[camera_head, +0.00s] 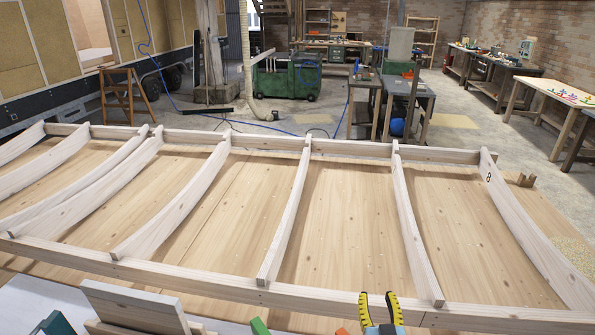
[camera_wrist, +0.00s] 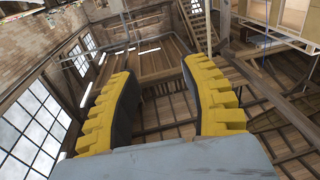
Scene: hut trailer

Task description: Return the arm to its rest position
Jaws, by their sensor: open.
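My gripper (camera_head: 379,309) shows at the bottom of the head view, right of centre, with yellow and black fingers pointing up. It stands in front of the near rail of a wooden frame. In the wrist view my gripper (camera_wrist: 165,100) has its two ridged yellow fingers spread apart, with nothing between them. The wrist view looks toward the ceiling beams and upper walls. The rest of my arm is mostly below the head view's edge.
The curved-rib wooden frame (camera_head: 300,205) lies across a large wooden table (camera_head: 345,240). Boards (camera_head: 135,305) and a green object (camera_head: 259,326) sit at the near edge. Workbenches (camera_head: 400,88) and a green bin (camera_head: 285,77) stand behind. Open air surrounds the fingers.

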